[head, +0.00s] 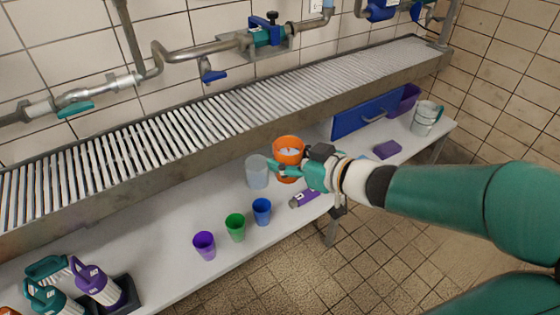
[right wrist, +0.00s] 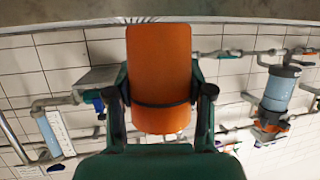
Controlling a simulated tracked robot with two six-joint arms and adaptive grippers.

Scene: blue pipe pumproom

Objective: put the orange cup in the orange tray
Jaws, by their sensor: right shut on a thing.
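The orange cup (head: 288,144) is upright in the head view, its open mouth facing up, over or on the white bench. My right gripper (head: 284,171) is shut around its side; the fingers hide part of its lower half. In the right wrist view the orange cup (right wrist: 158,62) fills the space between the two dark fingers of my right gripper (right wrist: 163,96). I cannot tell whether its base touches the bench. My left gripper is not in view. I see no orange tray in either view.
A translucent cup (head: 257,172) stands close left of the orange cup. Blue (head: 262,211), green (head: 236,228) and purple (head: 204,246) cups stand in front. A purple-grey item (head: 305,198) lies nearby. A slatted rack (head: 215,125) overhangs behind.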

